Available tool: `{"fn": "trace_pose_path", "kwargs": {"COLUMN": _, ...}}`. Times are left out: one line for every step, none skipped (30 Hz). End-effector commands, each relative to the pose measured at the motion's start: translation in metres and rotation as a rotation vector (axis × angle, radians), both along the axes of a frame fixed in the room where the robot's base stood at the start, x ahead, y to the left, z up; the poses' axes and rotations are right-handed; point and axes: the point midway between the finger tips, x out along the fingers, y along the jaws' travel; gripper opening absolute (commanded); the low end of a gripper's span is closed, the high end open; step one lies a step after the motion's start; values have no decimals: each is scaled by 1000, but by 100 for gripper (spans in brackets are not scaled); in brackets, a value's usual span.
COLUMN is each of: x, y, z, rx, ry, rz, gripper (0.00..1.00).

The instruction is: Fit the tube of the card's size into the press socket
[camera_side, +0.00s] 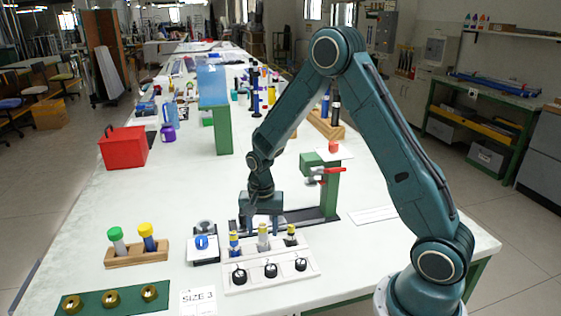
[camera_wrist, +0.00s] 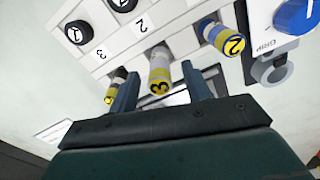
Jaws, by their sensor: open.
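The white card (camera_side: 198,301) reads SIZE 3. A white rack (camera_side: 270,275) holds three upright tubes: a blue one (camera_side: 234,243) with a yellow end marked 2, a grey one (camera_side: 263,238) with a yellow end marked 3, and a dark one (camera_side: 291,236) with a yellow end. In the wrist view, tube 3 (camera_wrist: 160,72) shows between the fingers of my open gripper (camera_wrist: 161,92). In the side view, my gripper (camera_side: 262,222) is low at the rack's back edge, over tube 3. A green press (camera_side: 330,190) with a red lever stands behind; I cannot make out its socket.
A device with a blue knob (camera_side: 202,242), labelled GRIP in the wrist view, stands left of the rack. Black knobs (camera_side: 270,269) line the rack's front. A wooden block (camera_side: 135,254) with capped tubes and a green mat (camera_side: 112,301) with brass rings are at left.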

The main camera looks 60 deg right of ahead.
Motion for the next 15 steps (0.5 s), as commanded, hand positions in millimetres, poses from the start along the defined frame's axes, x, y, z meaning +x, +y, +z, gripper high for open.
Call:
{"fn": "trace_pose_path", "kwargs": {"x": 0, "y": 0, "z": 0, "rx": 0, "ry": 0, "rz": 0, "gripper": 49}}
{"fn": "trace_pose_path", "kwargs": {"x": 0, "y": 0, "z": 0, "rx": 0, "ry": 0, "rz": 0, "gripper": 49}}
{"fn": "trace_pose_path", "kwargs": {"x": 0, "y": 0, "z": 0, "rx": 0, "ry": 0, "rz": 0, "gripper": 49}}
{"fn": "trace_pose_path", "kwargs": {"x": 0, "y": 0, "z": 0, "rx": 0, "ry": 0, "rz": 0, "gripper": 49}}
{"fn": "trace_pose_path", "kwargs": {"x": 0, "y": 0, "z": 0, "rx": 0, "ry": 0, "rz": 0, "gripper": 49}}
{"fn": "trace_pose_path", "kwargs": {"x": 0, "y": 0, "z": 0, "rx": 0, "ry": 0, "rz": 0, "gripper": 49}}
{"fn": "trace_pose_path", "kwargs": {"x": 0, "y": 0, "z": 0, "rx": 0, "ry": 0, "rz": 0, "gripper": 49}}
{"fn": "trace_pose_path", "kwargs": {"x": 0, "y": 0, "z": 0, "rx": 0, "ry": 0, "rz": 0, "gripper": 49}}
{"fn": "trace_pose_path", "kwargs": {"x": 0, "y": 0, "z": 0, "rx": 0, "ry": 0, "rz": 0, "gripper": 49}}
{"fn": "trace_pose_path", "kwargs": {"x": 0, "y": 0, "z": 0, "rx": 0, "ry": 0, "rz": 0, "gripper": 49}}
{"fn": "trace_pose_path", "kwargs": {"x": 0, "y": 0, "z": 0, "rx": 0, "ry": 0, "rz": 0, "gripper": 47}}
{"fn": "trace_pose_path", "kwargs": {"x": 0, "y": 0, "z": 0, "rx": 0, "ry": 0, "rz": 0, "gripper": 39}}
{"fn": "trace_pose_path", "kwargs": {"x": 0, "y": 0, "z": 0, "rx": 0, "ry": 0, "rz": 0, "gripper": 33}}
{"fn": "trace_pose_path", "kwargs": {"x": 0, "y": 0, "z": 0, "rx": 0, "ry": 0, "rz": 0, "gripper": 27}}
{"fn": "trace_pose_path", "kwargs": {"x": 0, "y": 0, "z": 0, "rx": 0, "ry": 0, "rz": 0, "gripper": 19}}
